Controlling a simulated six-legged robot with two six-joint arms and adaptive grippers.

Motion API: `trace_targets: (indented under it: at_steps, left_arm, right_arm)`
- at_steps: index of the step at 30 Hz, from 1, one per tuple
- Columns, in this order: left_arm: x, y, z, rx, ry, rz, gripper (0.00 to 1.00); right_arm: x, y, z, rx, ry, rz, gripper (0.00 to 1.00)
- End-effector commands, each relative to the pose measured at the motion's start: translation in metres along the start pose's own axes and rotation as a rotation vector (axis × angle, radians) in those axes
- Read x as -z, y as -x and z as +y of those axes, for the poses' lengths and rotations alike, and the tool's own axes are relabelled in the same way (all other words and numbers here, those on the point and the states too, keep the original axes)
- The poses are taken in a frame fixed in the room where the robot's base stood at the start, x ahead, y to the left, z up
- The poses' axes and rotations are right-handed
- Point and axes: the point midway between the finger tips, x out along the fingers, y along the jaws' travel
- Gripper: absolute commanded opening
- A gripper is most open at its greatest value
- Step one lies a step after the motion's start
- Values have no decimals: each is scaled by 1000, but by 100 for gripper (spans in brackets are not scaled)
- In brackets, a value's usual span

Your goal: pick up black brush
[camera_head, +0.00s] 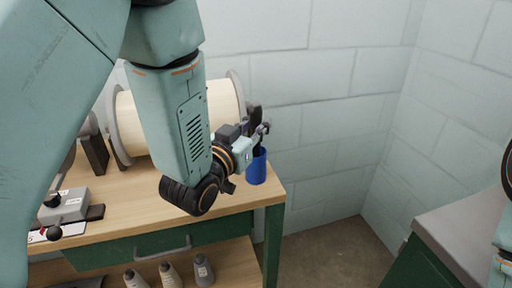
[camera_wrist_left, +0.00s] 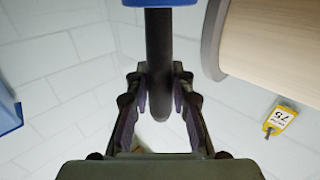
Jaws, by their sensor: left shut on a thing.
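The black brush (camera_wrist_left: 159,48) shows in the left wrist view as a dark, rounded shaft running from the blue cup (camera_wrist_left: 160,2) into my left gripper (camera_wrist_left: 160,98). Its fingers are shut on the shaft from both sides. In the head view my left gripper (camera_head: 262,134) is just above the blue cup (camera_head: 257,168), which stands at the right end of the wooden bench. The brush's dark top (camera_head: 254,115) shows behind the fingers; the rest is hidden by the gripper and cup. My right gripper is out of view.
A large cream spool (camera_head: 222,104) with grey flanges stands behind my left arm. The bench (camera_head: 120,213) holds a grey control box (camera_head: 64,206) at left. A grey-topped green cabinet (camera_head: 463,232) is at right.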

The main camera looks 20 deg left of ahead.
Motion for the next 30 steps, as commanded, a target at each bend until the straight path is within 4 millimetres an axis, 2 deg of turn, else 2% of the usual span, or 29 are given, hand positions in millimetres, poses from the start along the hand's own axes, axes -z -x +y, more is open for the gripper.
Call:
trace_targets:
  at_steps: [1,4,16,30]
  left_arm:
    - [0,0,0,0,0,1,8]
    - [0,0,0,0,0,1,0]
    - [6,0,0,0,0,3,0]
    - [89,0,0,0,-1,5,0]
  right_arm:
    - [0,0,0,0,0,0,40]
    - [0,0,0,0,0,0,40]
    - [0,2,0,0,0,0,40]
    - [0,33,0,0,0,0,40]
